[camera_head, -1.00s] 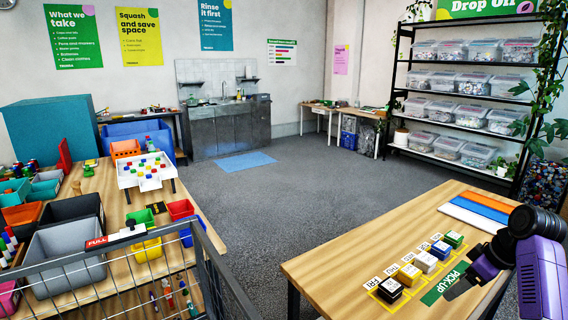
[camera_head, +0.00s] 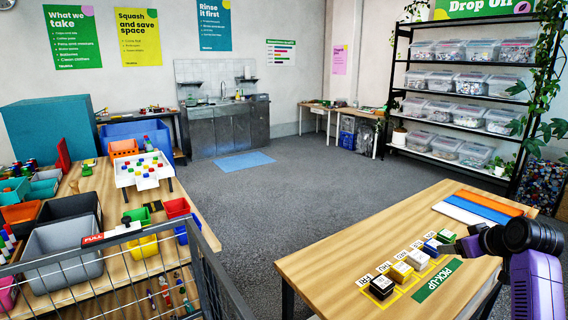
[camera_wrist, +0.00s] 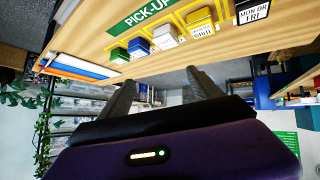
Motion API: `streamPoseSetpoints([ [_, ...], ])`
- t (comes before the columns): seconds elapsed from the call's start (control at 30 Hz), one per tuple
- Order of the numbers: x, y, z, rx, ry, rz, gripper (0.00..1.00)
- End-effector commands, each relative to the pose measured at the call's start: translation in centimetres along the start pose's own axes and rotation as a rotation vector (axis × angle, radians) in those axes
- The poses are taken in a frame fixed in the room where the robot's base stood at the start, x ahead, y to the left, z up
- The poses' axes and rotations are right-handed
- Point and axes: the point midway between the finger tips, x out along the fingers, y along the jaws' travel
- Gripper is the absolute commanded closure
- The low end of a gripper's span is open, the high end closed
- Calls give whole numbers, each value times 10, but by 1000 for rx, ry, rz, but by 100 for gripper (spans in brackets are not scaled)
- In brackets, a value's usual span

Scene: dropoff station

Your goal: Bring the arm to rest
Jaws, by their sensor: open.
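My arm reaches in from the right edge of the head view over the wooden pick-up table (camera_head: 340,262). My gripper (camera_head: 452,247) is at its end, open and empty, close to the row of small boxes. In the wrist view the two fingers of my gripper (camera_wrist: 162,88) stand apart with nothing between them. The row has a black box (camera_head: 382,287), a yellow box (camera_head: 401,272), a white box (camera_head: 418,260), a blue box (camera_head: 431,248) and a green box (camera_head: 446,237). My gripper overlaps the table's far side in the picture; its height above it is hard to tell.
A green pick-up strip (camera_head: 437,280) lies beside the boxes. White, blue and orange bars (camera_head: 482,207) lie at the table's back. A wire cart (camera_head: 205,262) and a sorting table (camera_head: 105,190) stand at left. The grey floor (camera_head: 300,185) between is clear.

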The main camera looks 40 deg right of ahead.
Motion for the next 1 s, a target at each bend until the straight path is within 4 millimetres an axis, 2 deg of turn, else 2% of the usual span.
streamPoseSetpoints([
  [0.1,10,-34,-7,71,136,54,26],
  [0.23,9,-82,-9,145,282,91,26],
  [0.37,-2,-136,-2,202,401,97,26],
  [0.47,-18,-177,9,236,478,89,26],
  [0.7,-74,-267,46,278,616,31,26],
  [0.87,-124,-316,76,278,678,-33,26],
  [1.0,-171,-351,102,260,714,-104,26],
])
